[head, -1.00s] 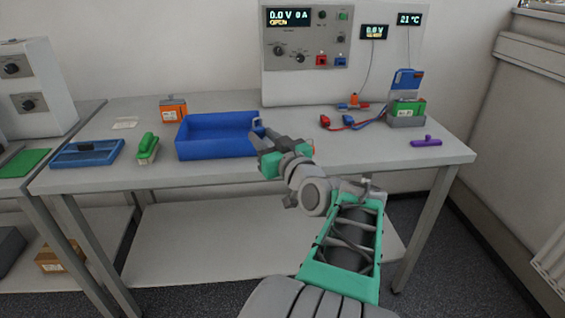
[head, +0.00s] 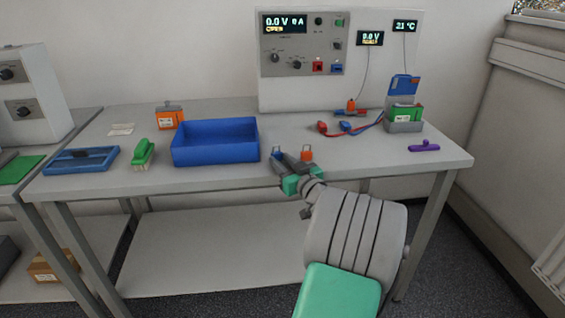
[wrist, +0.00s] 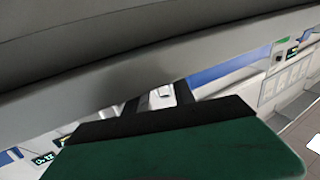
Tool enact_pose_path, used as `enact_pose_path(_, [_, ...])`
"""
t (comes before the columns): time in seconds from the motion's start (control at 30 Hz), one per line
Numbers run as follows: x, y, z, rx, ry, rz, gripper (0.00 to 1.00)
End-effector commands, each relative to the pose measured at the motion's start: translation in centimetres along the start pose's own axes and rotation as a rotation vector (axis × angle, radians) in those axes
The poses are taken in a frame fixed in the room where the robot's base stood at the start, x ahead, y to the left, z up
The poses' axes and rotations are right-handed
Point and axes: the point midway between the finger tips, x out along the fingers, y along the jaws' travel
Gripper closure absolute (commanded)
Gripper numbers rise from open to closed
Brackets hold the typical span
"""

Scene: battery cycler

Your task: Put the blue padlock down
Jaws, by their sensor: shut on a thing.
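The blue padlock (head: 275,155) is small in the head view. Its pale shackle points up and its body is mostly hidden by the fingers. My gripper (head: 281,158) is shut on it, low over the bench top just right of the blue bin. I cannot tell whether the padlock touches the bench. An orange padlock (head: 306,154) with an upright shackle stands close to the right of my gripper. In the wrist view, my own arm parts fill most of the picture; a pale piece (wrist: 163,97) shows between the dark fingers, too unclear to name.
The blue bin (head: 215,153) stands left of my gripper. Red and blue clamps with leads (head: 335,129) lie behind to the right, near the green battery (head: 406,112) in its holder. A purple tool (head: 424,146) lies at the right. Bare bench (head: 360,160) is between.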

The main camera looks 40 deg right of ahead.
Motion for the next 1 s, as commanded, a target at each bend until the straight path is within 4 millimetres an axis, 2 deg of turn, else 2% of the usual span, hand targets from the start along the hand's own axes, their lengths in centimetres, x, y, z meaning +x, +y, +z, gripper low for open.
enact_pose_path(0.13, [0.0,0.0,0.4,0.000,0.000,0.000,0.99])
enact_pose_path(0.17, [0.0,0.0,0.4,0.000,0.000,0.000,0.69])
enact_pose_path(0.4, [0.0,0.0,0.2,0.001,0.000,0.000,0.49])
enact_pose_path(0.77, [-0.3,0.0,-0.1,0.001,-0.001,0.001,0.48])
enact_pose_path(0.87, [-2.2,0.2,0.0,0.002,0.000,0.005,0.48])
enact_pose_path(1.0, [-6.0,0.2,0.0,0.001,0.000,0.007,0.48])
